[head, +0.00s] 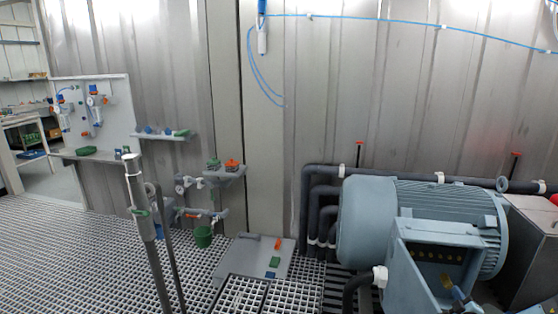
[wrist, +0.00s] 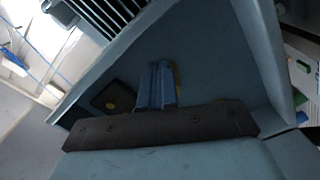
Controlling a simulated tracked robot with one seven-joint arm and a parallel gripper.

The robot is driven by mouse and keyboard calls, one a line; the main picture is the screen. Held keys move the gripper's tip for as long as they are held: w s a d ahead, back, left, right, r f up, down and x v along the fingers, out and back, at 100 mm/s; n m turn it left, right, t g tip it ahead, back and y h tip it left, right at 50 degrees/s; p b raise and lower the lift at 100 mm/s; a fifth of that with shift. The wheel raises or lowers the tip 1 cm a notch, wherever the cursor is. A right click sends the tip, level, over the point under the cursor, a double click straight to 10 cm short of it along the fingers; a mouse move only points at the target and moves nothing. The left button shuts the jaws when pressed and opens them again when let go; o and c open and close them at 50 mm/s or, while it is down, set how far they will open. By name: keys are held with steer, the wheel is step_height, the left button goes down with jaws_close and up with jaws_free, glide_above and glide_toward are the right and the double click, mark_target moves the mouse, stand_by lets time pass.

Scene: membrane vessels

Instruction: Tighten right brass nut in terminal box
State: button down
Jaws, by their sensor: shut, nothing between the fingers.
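The terminal box (head: 436,232) is an open blue-grey box on the side of the motor in the head view. A row of small brass pieces (head: 437,256) shows inside it, and a larger yellowish piece shows below them. In the wrist view the box wall (wrist: 215,60) surrounds my gripper (wrist: 160,66). Its two blue fingers are together, with nothing seen between them. A brass nut (wrist: 110,103) on a dark block lies left of the fingers. A yellowish edge shows just right of the fingers, mostly hidden by them. I cannot tell whether the fingertips touch it.
The finned motor (head: 420,205) stands behind the box. Dark pipes (head: 315,205) run along the wall to its left. A grey plate (head: 235,262) with small coloured parts lies on the grating. The box walls closely bound the space around my gripper.

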steer(key=shift+w+a+f, duration=0.1)
steer(key=shift+a+f, duration=0.35)
steer(key=shift+f, duration=0.05)
stand_by(0.9)
steer(key=shift+d+f, duration=0.3)
steer(key=v, duration=0.6)
stand_by(0.5)
steer(key=shift+d, duration=0.1)
